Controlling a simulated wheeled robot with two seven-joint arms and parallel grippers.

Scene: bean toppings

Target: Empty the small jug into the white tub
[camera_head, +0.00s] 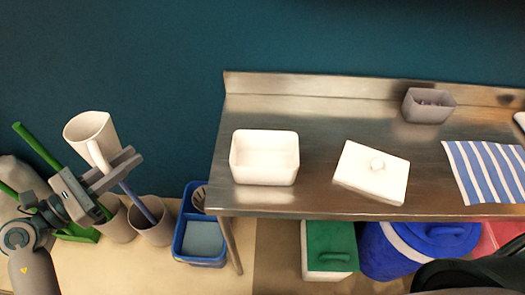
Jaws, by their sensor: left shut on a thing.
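The small white jug (86,128) is in the head view at the left, in the air beyond the table's left end. It leans a little, its mouth facing up, and its contents cannot be made out. My left gripper (118,168) is shut on the jug's handle, below and right of its body. The white tub (265,181) stands open on the steel table, well to the right of the jug, and looks empty. My right gripper is not in view.
A white lid (360,180) with a knob lies on the steel table (318,120) right of the tub. A grey container (426,111) and a striped cloth (485,170) are farther right. Grey bins (150,230) and a blue bucket (203,240) stand on the floor at left.

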